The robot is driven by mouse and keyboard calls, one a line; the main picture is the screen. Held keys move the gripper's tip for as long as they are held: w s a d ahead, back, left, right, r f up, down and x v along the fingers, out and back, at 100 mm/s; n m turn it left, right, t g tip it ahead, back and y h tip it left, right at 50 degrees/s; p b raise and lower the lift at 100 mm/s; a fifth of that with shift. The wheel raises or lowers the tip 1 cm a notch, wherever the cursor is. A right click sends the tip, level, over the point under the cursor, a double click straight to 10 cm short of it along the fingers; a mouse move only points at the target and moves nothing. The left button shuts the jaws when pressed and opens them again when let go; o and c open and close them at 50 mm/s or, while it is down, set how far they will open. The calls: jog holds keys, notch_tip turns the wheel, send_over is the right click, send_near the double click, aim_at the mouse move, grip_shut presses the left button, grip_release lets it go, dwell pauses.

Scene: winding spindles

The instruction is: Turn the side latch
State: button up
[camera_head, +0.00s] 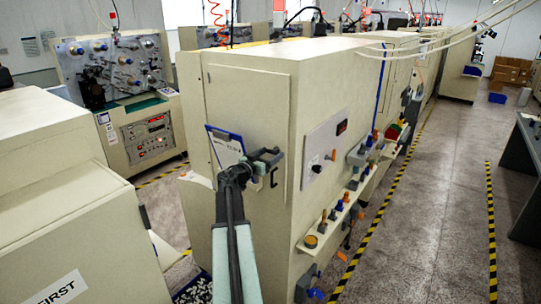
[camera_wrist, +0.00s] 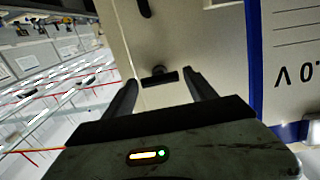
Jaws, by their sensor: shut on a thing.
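The side latch (camera_wrist: 158,77) is a small dark T-shaped piece on the beige panel, between my gripper's fingers in the wrist view. My gripper (camera_head: 266,160) is at the side face of the large beige machine (camera_head: 325,75) in the head view. In the head view my gripper hides the latch. The exact contact of the fingers with its crossbar is hard to see.
A blue-edged clipboard (camera_head: 225,145) hangs on the panel left of my gripper. A black pull handle (camera_head: 274,177) is just below right. Spindles and knobs (camera_head: 330,220) stick out from the machine's right side. The striped floor aisle (camera_head: 430,200) is clear.

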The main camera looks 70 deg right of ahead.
jog(key=n, duration=0.4)
jog(key=shift+a, duration=0.1)
jog(key=n, duration=0.4)
jog(key=shift+n, duration=0.4)
jog(key=n, duration=0.4)
jog(key=shift+n, duration=2.3)
jog(key=o, duration=1.4)
jog(key=shift+s, duration=0.1)
jog(key=shift+c, duration=0.2)
